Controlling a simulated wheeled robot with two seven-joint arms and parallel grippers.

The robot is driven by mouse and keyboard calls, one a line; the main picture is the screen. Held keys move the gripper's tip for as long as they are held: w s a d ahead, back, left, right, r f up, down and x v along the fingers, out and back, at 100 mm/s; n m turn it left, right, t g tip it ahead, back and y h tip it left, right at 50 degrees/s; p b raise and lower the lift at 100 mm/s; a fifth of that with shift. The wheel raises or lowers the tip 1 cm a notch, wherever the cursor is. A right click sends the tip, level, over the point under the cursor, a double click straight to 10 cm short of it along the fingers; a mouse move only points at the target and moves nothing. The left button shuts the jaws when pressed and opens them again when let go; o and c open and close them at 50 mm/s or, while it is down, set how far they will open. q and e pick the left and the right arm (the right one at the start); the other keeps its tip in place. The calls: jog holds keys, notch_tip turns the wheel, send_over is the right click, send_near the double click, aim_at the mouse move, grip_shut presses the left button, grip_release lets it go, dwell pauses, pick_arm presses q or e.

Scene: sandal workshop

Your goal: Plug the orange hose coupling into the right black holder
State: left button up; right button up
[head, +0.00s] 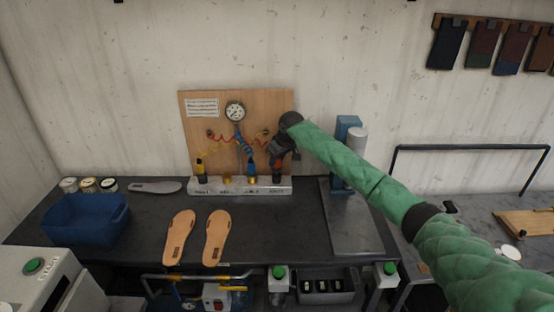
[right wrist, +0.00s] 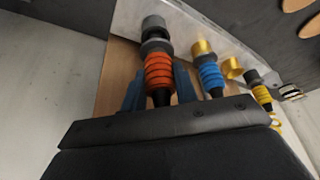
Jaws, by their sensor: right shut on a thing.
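The orange hose coupling (right wrist: 158,72), ribbed with a dark grey collar, is between the two blue-grey fingers of my right gripper (right wrist: 159,88) in the right wrist view. The gripper is shut on it. The collar end lines up with the right black holder (right wrist: 153,24) and appears to meet it; I cannot tell how deep it sits. In the head view my right gripper (head: 281,151) is above the right end of the pale holder block (head: 240,187), and the coupling is mostly hidden there. My left gripper is not in view.
A blue coupling (right wrist: 210,76) stands in a brass holder close beside, with an empty brass holder (right wrist: 231,68) and a yellow coupling (right wrist: 262,95) beyond. A wooden gauge board (head: 216,128) stands behind. Two insoles (head: 180,238) lie in front, with a blue bin (head: 85,219) at left.

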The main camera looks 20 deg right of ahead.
jog(key=shift+f, duration=1.15)
jog(key=o, duration=1.1)
